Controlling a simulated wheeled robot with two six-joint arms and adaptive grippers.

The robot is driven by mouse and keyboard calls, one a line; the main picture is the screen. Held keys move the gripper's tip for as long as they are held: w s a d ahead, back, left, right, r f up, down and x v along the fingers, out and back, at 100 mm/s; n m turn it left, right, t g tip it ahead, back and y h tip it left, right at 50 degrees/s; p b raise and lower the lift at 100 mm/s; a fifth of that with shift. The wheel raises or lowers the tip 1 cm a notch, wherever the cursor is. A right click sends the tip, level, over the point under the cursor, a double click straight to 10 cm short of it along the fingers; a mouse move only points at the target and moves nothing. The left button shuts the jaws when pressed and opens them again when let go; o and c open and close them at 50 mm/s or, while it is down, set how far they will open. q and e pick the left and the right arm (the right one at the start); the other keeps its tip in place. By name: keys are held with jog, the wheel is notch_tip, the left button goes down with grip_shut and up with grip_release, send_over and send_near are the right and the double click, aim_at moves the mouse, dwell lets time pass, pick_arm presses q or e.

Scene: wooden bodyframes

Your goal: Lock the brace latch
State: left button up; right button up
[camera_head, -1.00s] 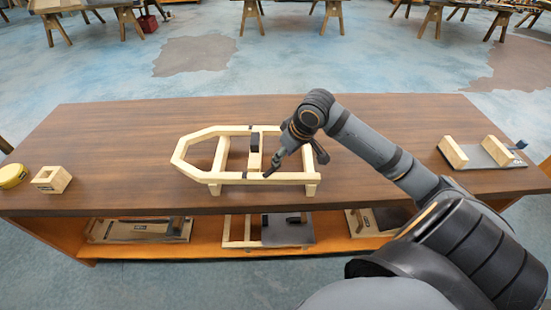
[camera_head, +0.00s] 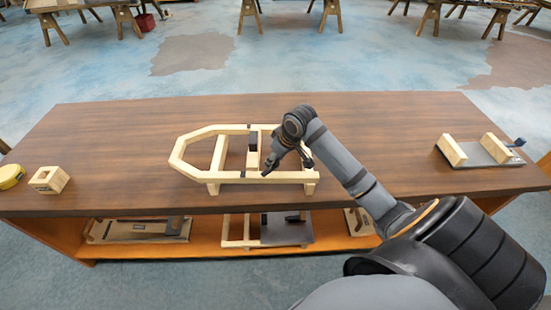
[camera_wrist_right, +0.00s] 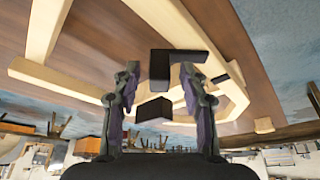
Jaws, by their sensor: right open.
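The pale wooden bodyframe (camera_head: 192,176), pointed at its left end, stands on the brown table. A small black latch piece (camera_head: 253,140) sits between its crossbars near the middle. My right gripper (camera_head: 286,167) is open over the right part of the frame, just right of this piece. In the right wrist view, the open fingers of my right gripper (camera_wrist_right: 160,72) straddle a black L-shaped piece (camera_wrist_right: 160,72) and a smaller dark block (camera_wrist_right: 153,110) in the picture. I cannot tell if they touch either. The latch's exact position is unclear. My left gripper is not in view.
A small wooden block with a square hole (camera_head: 48,180) and a yellow round item (camera_head: 10,176) lie at the table's left. A grey plate with wooden blocks (camera_head: 487,153) lies at the right. Wooden parts are on the shelf below. The table behind the frame is clear.

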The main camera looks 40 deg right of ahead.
jog(key=shift+f, duration=0.15)
grip_shut()
